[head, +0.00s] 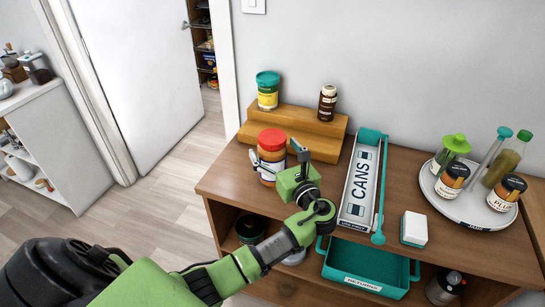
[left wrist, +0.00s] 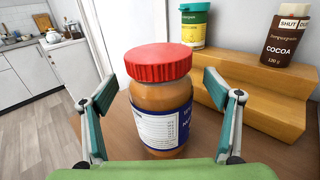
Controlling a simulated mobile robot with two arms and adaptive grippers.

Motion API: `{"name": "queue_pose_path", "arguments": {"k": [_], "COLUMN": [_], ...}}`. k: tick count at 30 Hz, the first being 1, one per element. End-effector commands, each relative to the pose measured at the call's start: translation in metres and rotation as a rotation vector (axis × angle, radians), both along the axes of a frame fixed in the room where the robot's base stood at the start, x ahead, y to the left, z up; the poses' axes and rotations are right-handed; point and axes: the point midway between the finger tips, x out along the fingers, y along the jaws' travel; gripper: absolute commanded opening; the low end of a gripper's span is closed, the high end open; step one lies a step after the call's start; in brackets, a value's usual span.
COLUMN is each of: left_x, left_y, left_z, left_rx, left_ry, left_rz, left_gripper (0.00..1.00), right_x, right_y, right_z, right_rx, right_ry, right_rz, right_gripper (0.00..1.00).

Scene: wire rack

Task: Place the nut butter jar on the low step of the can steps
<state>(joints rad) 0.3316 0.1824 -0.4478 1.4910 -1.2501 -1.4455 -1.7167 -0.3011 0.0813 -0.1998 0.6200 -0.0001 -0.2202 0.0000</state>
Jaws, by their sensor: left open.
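The nut butter jar (head: 272,170) has a red lid and a blue and white label. It stands upright on the wooden cabinet top, in front of the can steps; in the left wrist view the jar (left wrist: 160,105) is in the middle. The wooden can steps (head: 318,143) have a low front step and a higher back step. The visible part of the low step (left wrist: 275,118) is bare. My left gripper (head: 275,153) is open, with its fingers on either side of the jar (left wrist: 160,85); I cannot tell if they touch it. My right gripper is out of view.
A yellow-green canister (head: 267,93) and a brown cocoa jar (head: 327,104) stand on the high step. A teal bin (head: 365,270) sits below.

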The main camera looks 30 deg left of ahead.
Motion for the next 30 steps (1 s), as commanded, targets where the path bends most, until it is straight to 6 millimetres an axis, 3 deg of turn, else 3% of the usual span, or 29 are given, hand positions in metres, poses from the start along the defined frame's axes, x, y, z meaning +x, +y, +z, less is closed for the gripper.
{"name": "queue_pose_path", "arguments": {"k": [3, 11, 20, 30], "left_x": [0.0066, 0.0082, 0.0081, 0.0088], "left_y": [0.0109, 0.0131, 0.0129, 0.0130], "left_z": [0.0004, -0.0012, -0.0013, 0.0043], "left_rx": [0.000, -0.002, -0.001, 0.003], "left_ry": [0.002, 0.001, 0.002, -0.005], "left_rz": [0.000, -0.001, -0.001, -0.001], "left_gripper": [0.82, 0.82, 0.06, 0.05], "right_x": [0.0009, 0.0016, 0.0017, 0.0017], "right_y": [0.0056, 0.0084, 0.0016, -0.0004], "right_z": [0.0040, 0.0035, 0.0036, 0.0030], "right_rx": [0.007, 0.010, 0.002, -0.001], "right_ry": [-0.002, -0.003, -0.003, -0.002], "right_rz": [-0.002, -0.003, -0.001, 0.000], "right_gripper": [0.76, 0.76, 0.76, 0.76]}}
